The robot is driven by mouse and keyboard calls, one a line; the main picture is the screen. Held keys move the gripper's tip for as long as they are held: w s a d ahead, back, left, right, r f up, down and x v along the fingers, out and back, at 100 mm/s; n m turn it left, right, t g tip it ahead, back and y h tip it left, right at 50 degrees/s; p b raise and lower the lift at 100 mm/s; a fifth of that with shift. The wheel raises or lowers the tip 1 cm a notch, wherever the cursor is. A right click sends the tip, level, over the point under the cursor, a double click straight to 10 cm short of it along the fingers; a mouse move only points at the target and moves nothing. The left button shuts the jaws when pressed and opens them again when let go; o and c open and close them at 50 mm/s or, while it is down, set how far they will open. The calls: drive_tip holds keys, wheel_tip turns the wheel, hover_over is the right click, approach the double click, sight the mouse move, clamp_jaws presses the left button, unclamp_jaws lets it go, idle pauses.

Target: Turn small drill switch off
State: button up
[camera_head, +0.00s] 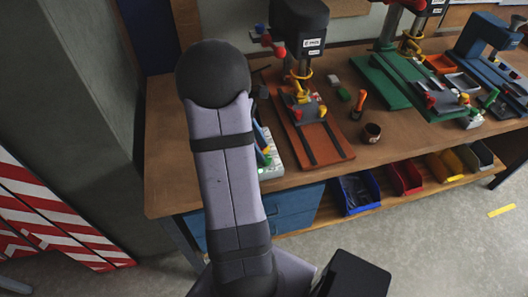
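Two bench drills stand on the wooden workbench (200,182). The drill on the left (303,22) has a black head, a yellow part below it and a reddish-brown base with dark slots. The drill on the right (402,42) is partly cut off at the top and has a green base. I cannot tell which one is the small drill. A pale box with a green spot (270,169) sits beside the left drill, partly behind my arm. A small grey box (469,122) lies near the green base. Their switch positions are unreadable. My gripper is not visible.
My arm rises across the left half and covers part of the bench. A brown cup (371,133) and an orange-handled tool (359,101) stand right of the left drill. Blue (358,194), red (404,177) and yellow bins (445,165) sit on the lower shelf. A blue machine (484,38) stands far right.

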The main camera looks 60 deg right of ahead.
sight(267, 161)
drive_tip(key=shift+p+x, duration=0.35)
drive_tip(key=shift+x, duration=1.55)
drive_tip(key=c, duration=0.7)
drive_tip(key=m+y+p, duration=0.1)
drive_tip(key=m, duration=0.1)
drive_tip(key=shift+d+r+m, duration=0.1)
drive_tip(key=shift+r+m, duration=0.05)
drive_tip(key=shift+m, duration=0.15)
drive_tip(key=shift+c, duration=0.2)
drive_tip(key=shift+w+m+y+p, duration=0.1)
drive_tip(key=shift+m+y+p, duration=0.35)
drive_tip(key=shift+m, duration=0.55)
drive_tip(key=o, duration=0.7)
drive_tip(key=shift+o, duration=0.2)
